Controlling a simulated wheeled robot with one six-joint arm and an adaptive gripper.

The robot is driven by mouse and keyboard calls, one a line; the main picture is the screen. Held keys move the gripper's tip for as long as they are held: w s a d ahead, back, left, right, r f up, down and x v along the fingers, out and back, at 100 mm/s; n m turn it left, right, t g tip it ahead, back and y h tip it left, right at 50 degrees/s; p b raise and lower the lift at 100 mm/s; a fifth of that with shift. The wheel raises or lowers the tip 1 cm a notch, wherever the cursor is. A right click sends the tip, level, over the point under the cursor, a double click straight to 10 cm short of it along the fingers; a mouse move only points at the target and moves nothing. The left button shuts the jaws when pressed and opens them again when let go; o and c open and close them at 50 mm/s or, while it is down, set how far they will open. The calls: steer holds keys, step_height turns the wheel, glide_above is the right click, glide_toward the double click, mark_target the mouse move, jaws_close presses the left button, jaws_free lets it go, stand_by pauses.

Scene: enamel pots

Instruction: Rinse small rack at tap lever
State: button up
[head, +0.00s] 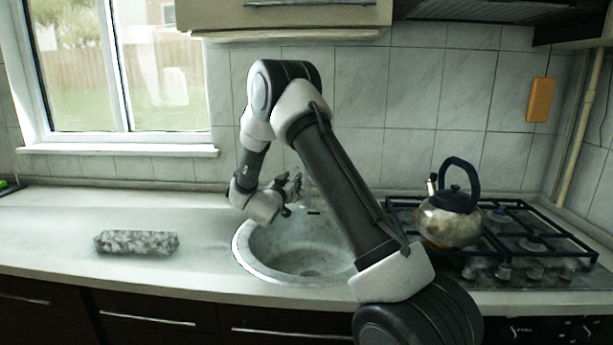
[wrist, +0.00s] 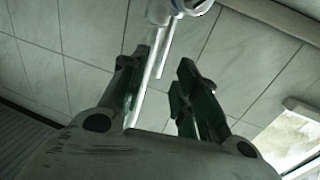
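My gripper (head: 292,188) is above the back left rim of the round sink (head: 243,262), near the tiled wall. In the wrist view its two dark fingers (wrist: 158,72) are apart, with nothing held between them. A shiny metal tap part (wrist: 175,8), seemingly with the lever, shows just beyond the fingertips, with a pale rod-like part in line with the gap. Whether a finger touches it I cannot tell. In the head view my arm mostly hides the tap. A grey mottled oblong thing (head: 137,242), perhaps the small rack, lies on the counter left of the sink.
A kettle (head: 449,222) stands on the gas hob (head: 535,245) right of the sink, close to my arm. The pale counter (head: 60,225) is clear around the grey thing. A cupboard (head: 290,15) hangs above; a window (head: 120,70) is at left.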

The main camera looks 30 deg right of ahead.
steer(key=x, duration=0.7)
jaws_close()
